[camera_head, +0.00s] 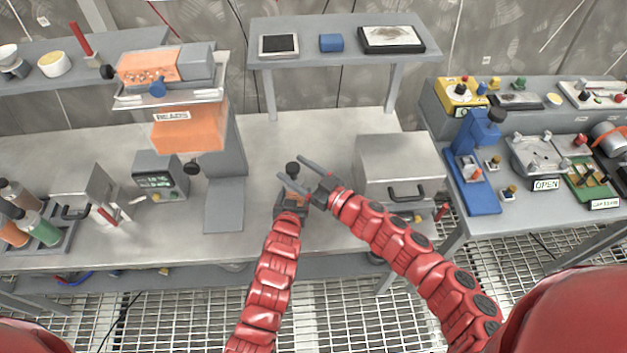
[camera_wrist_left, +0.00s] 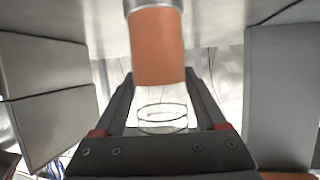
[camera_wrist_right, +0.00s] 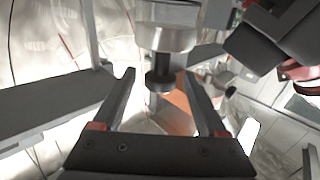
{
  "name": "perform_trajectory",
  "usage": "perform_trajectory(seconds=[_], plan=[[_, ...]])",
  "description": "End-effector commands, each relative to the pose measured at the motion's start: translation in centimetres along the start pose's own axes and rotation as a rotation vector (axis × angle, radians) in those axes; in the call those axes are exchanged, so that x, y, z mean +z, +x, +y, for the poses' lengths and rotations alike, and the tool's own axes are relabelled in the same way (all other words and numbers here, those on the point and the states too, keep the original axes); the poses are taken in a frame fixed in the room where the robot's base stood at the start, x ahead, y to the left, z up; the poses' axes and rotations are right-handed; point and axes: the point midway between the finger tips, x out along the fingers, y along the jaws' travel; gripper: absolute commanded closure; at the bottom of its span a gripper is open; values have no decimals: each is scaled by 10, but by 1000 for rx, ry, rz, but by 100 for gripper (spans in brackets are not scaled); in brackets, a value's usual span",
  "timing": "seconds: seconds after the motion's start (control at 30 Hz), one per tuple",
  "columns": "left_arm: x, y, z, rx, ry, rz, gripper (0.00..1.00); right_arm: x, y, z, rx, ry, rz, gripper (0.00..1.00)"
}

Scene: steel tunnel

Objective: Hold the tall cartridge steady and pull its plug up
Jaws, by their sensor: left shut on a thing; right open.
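The tall cartridge has an orange band (camera_wrist_left: 160,48) and a clear lower part (camera_wrist_left: 162,108), seen in the left wrist view. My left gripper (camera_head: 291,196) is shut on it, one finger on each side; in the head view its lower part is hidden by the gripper. The black plug (camera_head: 292,168) tops the cartridge. In the right wrist view the plug (camera_wrist_right: 160,80) sits at a metal cap (camera_wrist_right: 166,38). My right gripper (camera_head: 298,171) is open, its fingers on either side of the plug. I see gaps between plug and fingers.
A grey box with a handle (camera_head: 398,165) stands close right of my right gripper. An orange press (camera_head: 190,128) stands to the left. A raised shelf (camera_head: 345,22) is behind. The bench (camera_head: 262,140) behind the cartridge is clear.

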Motion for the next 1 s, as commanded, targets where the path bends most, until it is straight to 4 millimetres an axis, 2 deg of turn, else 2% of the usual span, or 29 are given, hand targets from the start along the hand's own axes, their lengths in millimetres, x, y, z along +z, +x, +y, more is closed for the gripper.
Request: perform_trajectory(seconds=[0.03, 0.2, 0.33, 0.5, 0.87, 0.9, 1.0], plan=[[1, 0, 0, 0, 0, -2, 93, 2, -14, 2, 5, 1, -5, 25], [1, 0, 0, 0, 0, -1, 93, 2, -49, 2, 6, 1, -5, 25], [1, 0, 0, 0, 0, -2, 93, 1, -67, 1, 4, 1, -2, 25], [1, 0, 0, 0, 0, -2, 93, 0, -77, -1, 0, 1, 1, 25], [1, 0, 0, 0, 0, -2, 93, 0, -78, 0, 0, 1, 0, 25], [1, 0, 0, 0, 0, -2, 19, 0, -78, 0, 0, 1, 0, 25], [1, 0, 0, 0, 0, -1, 2, 0, -77, 0, 0, 1, 0, 25]])
